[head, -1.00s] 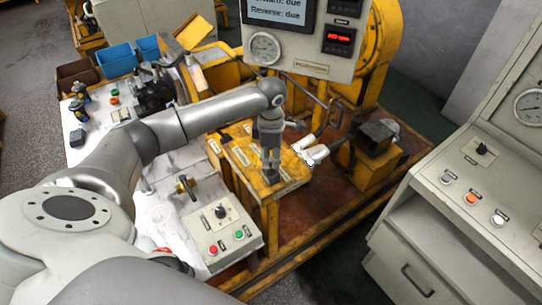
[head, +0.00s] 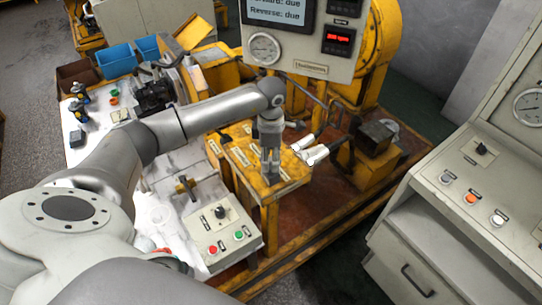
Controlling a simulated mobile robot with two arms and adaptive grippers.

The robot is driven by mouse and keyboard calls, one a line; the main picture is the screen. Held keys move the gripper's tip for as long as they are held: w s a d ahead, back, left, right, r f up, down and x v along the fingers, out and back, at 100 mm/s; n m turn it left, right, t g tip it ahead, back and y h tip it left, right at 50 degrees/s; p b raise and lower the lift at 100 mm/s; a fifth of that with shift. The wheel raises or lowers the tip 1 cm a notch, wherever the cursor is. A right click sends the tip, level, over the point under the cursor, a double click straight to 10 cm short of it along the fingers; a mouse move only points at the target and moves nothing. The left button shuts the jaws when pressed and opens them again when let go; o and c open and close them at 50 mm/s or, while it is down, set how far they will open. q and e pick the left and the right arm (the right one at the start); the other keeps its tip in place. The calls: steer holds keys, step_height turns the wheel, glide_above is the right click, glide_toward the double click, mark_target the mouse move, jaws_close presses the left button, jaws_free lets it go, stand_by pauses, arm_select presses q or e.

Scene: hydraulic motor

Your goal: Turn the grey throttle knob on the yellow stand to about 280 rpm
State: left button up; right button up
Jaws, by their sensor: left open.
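The yellow stand (head: 268,193) is in the middle of the head view, with small labels on its top. My left gripper (head: 270,178) points down over the stand's front part and is open. The grey throttle knob cannot be made out; my gripper and wrist cover that part of the stand top. A red digital readout (head: 339,38) is lit on the grey panel above, but its figures are too small to read surely. My right gripper is not in view.
A grey control box (head: 222,228) with a black knob and red and green buttons stands in front of the stand. A grey console (head: 470,190) stands at the right. Blue bins (head: 117,60) are at the back left.

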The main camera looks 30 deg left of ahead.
mark_target(271, 158)
arm_select(q)
steer(key=shift+r, duration=0.2)
step_height(271, 158, up, 12)
steer(key=shift+f, duration=0.2)
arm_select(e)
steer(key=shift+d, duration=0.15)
